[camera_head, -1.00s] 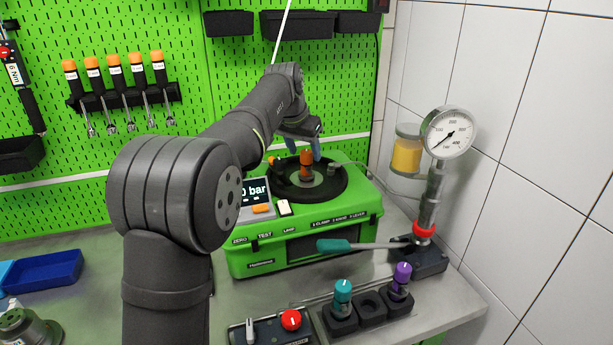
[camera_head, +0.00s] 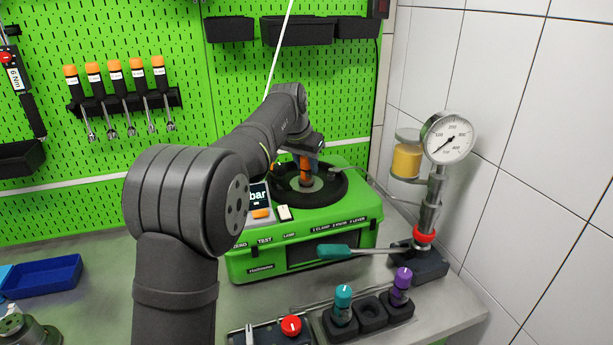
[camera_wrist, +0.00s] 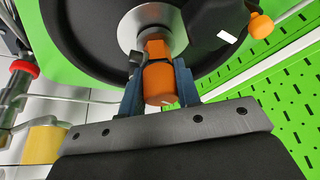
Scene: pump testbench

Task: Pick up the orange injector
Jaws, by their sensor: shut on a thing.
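The orange injector (camera_wrist: 158,82) stands at the middle of the black round turntable on the green test bench, over a silvery disc (camera_wrist: 140,22). In the head view the injector (camera_head: 305,168) is partly covered by my wrist. My gripper (camera_wrist: 160,88) has its two blue-grey fingers on either side of the injector, shut on it. The injector's lower end still appears at the disc; whether it is lifted off cannot be told. The green test bench (camera_head: 300,236) carries a small display.
A pressure gauge (camera_head: 448,137) on a metal pump with a teal-handled lever (camera_head: 335,250) stands to the right. A teal-capped injector (camera_head: 343,296) and a purple-capped one (camera_head: 402,281) sit in a black holder in front. A black clamp part (camera_wrist: 215,22) is close beside the injector.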

